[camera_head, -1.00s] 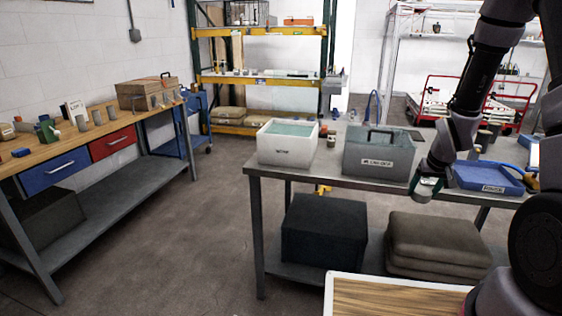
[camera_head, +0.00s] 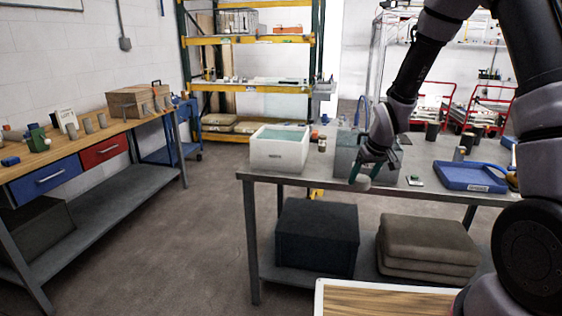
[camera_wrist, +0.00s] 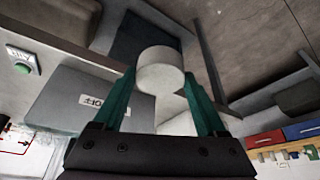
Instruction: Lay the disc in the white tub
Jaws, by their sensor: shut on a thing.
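The white tub (camera_head: 272,158) stands upright on the left end of the grey metal table, with a teal inside and a small label on its front. My gripper (camera_head: 362,182) is right of the tub, in front of the grey box and apart from the tub. In the wrist view, the green fingers of my gripper (camera_wrist: 162,92) are shut on a pale, thick round disc (camera_wrist: 160,72), held tilted between the tips. The disc cannot be made out in the head view.
The grey labelled box (camera_head: 345,160) stands right of the tub, partly behind my gripper. A blue tray (camera_head: 468,178) and a small box with a green button (camera_head: 414,181) are farther right. Small jars (camera_head: 321,143) stand just right of the tub.

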